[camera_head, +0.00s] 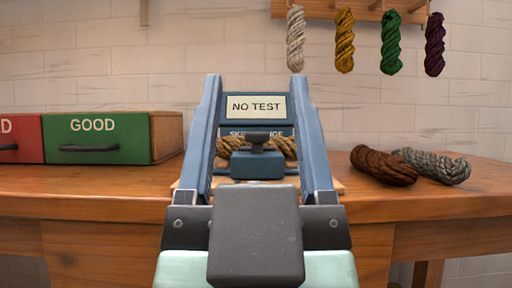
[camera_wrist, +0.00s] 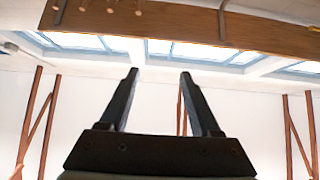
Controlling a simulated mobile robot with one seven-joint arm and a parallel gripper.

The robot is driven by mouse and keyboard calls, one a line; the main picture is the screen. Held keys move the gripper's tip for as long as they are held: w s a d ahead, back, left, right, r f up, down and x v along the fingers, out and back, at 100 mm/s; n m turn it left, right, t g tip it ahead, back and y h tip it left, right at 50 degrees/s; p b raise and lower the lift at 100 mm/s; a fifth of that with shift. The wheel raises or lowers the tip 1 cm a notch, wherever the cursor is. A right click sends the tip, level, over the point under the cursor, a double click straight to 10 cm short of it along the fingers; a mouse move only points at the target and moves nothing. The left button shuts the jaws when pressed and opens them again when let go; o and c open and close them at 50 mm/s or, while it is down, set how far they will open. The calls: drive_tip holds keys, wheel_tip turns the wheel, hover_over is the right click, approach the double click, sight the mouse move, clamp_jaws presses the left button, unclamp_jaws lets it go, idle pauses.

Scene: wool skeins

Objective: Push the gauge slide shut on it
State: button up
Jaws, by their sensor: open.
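The skein gauge stands on the bench behind my gripper (camera_head: 256,84). Its sign (camera_head: 239,113) reads NO TEST, above a partly hidden blue label. The gauge slide (camera_head: 257,167) is a blue block with a dark handle (camera_head: 257,137), on the near side of a tan twisted skein (camera_head: 286,147). The skein lies crosswise behind the slide; I cannot tell whether they touch. My gripper is open and empty, its two fingers pointing upward on either side of my view of the gauge. The fingers also show in the wrist view (camera_wrist: 160,76). They hide the gauge's sides.
A green GOOD drawer box (camera_head: 95,140) and a red box (camera_head: 20,138) stand at left. A brown skein (camera_head: 383,166) and a grey skein (camera_head: 437,166) lie at right. Several skeins hang from a wall rack (camera_head: 325,9). Bench (camera_head: 90,185) is clear at front left.

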drive_tip(key=shift+w+d, duration=0.1)
drive_tip(key=shift+d, duration=0.15)
drive_tip(key=shift+c, duration=0.2)
